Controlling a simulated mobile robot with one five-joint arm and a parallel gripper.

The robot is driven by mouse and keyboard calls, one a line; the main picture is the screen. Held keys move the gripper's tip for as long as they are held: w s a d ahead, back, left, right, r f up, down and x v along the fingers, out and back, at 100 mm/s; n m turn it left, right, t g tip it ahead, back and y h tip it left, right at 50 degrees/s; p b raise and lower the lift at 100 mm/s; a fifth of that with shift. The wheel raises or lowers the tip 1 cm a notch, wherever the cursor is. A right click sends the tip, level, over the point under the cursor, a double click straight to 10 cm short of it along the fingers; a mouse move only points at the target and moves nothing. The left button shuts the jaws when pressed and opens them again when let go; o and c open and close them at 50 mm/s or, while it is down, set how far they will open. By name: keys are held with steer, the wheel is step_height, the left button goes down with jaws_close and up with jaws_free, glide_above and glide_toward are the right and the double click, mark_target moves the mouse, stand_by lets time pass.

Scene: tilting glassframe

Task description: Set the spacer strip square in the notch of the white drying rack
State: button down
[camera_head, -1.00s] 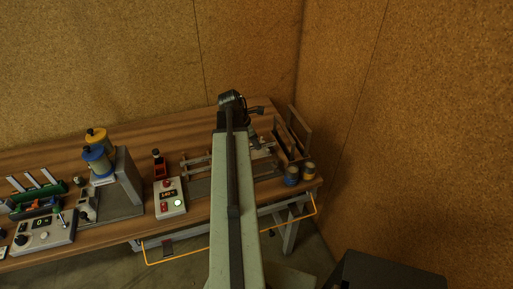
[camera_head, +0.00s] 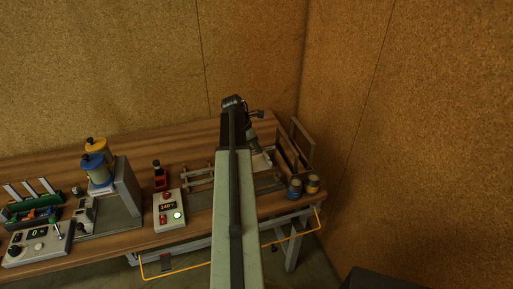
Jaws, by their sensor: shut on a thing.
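My gripper (camera_head: 258,148) is at the end of my arm, pointing down over the right part of the wooden bench. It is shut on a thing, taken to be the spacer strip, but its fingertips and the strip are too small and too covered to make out. A pale patch (camera_head: 262,160) shows just under the gripper; I cannot tell whether it is part of the white drying rack. The rack and its notch cannot be clearly picked out, and my arm covers part of that area.
Metal rails (camera_head: 200,177) run left of my arm. A control box (camera_head: 169,208), a press-like stand (camera_head: 125,190) and a green rack (camera_head: 38,203) stand farther left.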

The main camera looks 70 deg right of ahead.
mark_target(254, 152)
steer(key=shift+f+b, duration=2.85)
steer(key=shift+f, duration=0.1)
steer(key=shift+f+b, duration=1.1)
steer(key=c, duration=1.5)
jaws_free()
steer(key=shift+o, duration=0.2)
steer(key=shift+r, duration=0.15)
steer(key=p+v, duration=0.7)
steer(key=v, duration=0.1)
steer(key=shift+p, duration=0.3)
steer(key=shift+f, duration=0.2)
